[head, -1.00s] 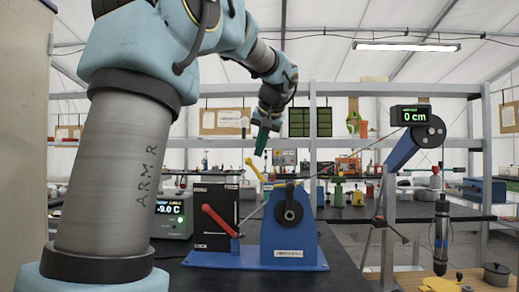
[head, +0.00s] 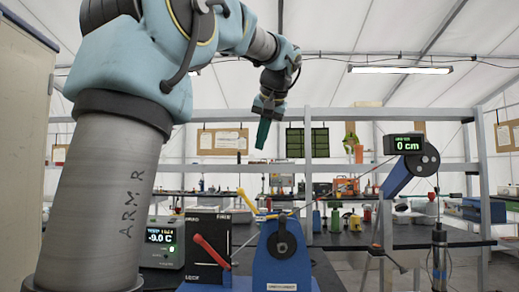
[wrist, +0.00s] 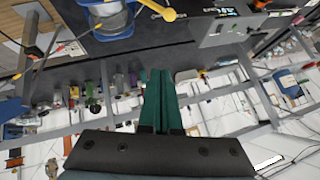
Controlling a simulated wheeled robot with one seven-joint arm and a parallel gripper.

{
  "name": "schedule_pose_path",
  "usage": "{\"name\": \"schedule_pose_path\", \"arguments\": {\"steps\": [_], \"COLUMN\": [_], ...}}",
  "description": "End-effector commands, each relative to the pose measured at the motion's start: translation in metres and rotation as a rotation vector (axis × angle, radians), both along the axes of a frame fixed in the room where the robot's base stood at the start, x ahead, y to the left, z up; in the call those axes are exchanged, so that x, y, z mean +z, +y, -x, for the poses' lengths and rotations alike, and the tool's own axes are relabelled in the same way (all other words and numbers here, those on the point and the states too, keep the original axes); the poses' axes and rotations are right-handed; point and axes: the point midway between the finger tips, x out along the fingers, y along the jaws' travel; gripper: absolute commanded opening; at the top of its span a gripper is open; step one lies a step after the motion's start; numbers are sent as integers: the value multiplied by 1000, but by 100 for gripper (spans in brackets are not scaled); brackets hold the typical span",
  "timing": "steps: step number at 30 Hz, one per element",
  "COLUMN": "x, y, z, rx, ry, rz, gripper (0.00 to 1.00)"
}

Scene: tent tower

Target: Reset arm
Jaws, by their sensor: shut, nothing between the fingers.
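My arm rises at the left of the head view and bends down to my gripper (head: 263,133). The green fingers point downward and are together with nothing between them; they also show in the wrist view (wrist: 159,100). My gripper hangs in free air above the blue winch (head: 284,255), apart from it. The winch has a dark round hub and stands on a blue base beside a black panel with a red lever (head: 212,251). A yellow lever (head: 248,201) sticks up behind them.
A temperature box reading -9.0 C (head: 163,243) stands left of the black panel. A blue crane arm (head: 398,178) carries a display reading 0 cm (head: 404,145), with a dark cylinder (head: 439,255) hanging at right. Shelves with several items fill the back.

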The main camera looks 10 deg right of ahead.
Motion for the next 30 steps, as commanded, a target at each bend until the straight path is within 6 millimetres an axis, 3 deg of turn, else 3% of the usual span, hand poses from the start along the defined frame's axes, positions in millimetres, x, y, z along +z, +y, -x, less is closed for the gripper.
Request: {"name": "schedule_pose_path", "arguments": {"steps": [14, 17, 20, 24, 26, 30], "x": [-1, -12, -48, -126, -161, -246], "y": [0, 3, 11, 35, 47, 82], "z": [0, -2, -6, -4, 2, 34], "rx": [0, -5, -19, -38, -39, -18], "ry": [1, 19, 73, 185, 234, 349], "rz": [-1, -4, -10, 0, 15, 70], "gripper": [0, 0, 0, 0, 0, 0]}}
